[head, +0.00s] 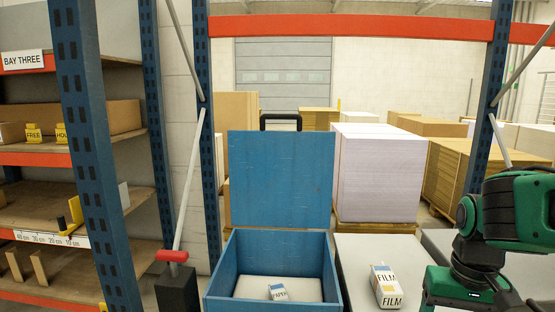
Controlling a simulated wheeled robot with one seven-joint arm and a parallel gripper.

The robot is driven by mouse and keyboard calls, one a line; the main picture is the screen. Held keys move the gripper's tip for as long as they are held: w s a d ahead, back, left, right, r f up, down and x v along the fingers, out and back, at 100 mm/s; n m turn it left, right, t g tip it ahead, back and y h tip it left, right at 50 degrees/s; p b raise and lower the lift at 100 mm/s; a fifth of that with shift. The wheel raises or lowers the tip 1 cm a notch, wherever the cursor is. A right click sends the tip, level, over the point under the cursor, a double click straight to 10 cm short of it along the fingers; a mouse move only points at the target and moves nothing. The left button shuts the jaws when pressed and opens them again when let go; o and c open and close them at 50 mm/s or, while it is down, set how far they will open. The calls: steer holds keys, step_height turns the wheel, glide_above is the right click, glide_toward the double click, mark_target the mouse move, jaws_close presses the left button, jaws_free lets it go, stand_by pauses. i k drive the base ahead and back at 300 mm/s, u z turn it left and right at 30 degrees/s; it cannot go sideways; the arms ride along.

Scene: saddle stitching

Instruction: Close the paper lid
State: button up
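A blue box (216,284) stands at the lower middle of the head view. Its blue lid (280,178) stands upright at the back of the box, raised wide open. A black handle (281,118) is at the lid's top edge. A small pack labelled PAPER (278,291) lies inside on a pale pad (308,288). My gripper (466,300) is at the lower right, green and black, to the right of the box and apart from the lid. The picture's lower edge cuts it off, so its fingertips and opening are hidden.
A grey surface (354,262) right of the box carries a FILM pack (386,285), between box and gripper. A red-topped post (173,256) stands left of the box. Blue rack uprights (82,150) flank the scene, with an orange beam (350,26) above. Stacked pallets stand behind.

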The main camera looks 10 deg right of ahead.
mark_target(278, 179)
steer(key=k, duration=0.65)
steer(key=u, duration=0.65)
steer(key=i, duration=1.9)
steer(key=z, duration=0.7)
